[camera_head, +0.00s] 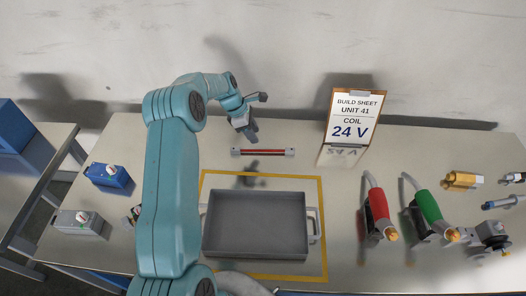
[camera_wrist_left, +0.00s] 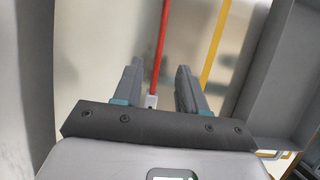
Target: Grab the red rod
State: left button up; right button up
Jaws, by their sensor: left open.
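The red rod (camera_head: 262,152) lies on the table behind the grey tray, with grey end pieces. In the left wrist view the red rod (camera_wrist_left: 160,45) runs up the picture between the two fingers, with a pale end piece low between them. My left gripper (camera_head: 252,134) is above the table by the rod's left half, fingers pointing down. In the wrist view the left gripper (camera_wrist_left: 158,68) is open, with nothing held. The rod looks apart from both fingers; the height gap is hard to judge. My right gripper is not in view.
A grey tray (camera_head: 255,192) sits inside a yellow outline (camera_head: 322,230). A build sheet sign (camera_head: 352,117) reading "24 V" stands right of the rod. Red (camera_head: 378,205) and green (camera_head: 430,206) handled tools are at right. Blue (camera_head: 110,176) and grey (camera_head: 82,224) boxes are at left.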

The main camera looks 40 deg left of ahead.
aim_at(262, 150)
pick_arm(q)
jog(key=b+x, duration=0.1)
jog(key=x, duration=0.2)
jog(key=shift+a+f, duration=0.1)
jog(key=shift+f, duration=0.1)
jog(key=b+x, duration=0.1)
jog(key=x, duration=0.1)
jog(key=b+x, duration=0.1)
jog(key=x, duration=0.2)
jog(key=shift+s+a+f+b, duration=0.15)
jog(key=shift+s+f+b, duration=0.05)
jog(key=shift+b, duration=0.15)
jog(key=shift+r, duration=0.1)
jog(key=shift+c, duration=0.9)
grip_shut()
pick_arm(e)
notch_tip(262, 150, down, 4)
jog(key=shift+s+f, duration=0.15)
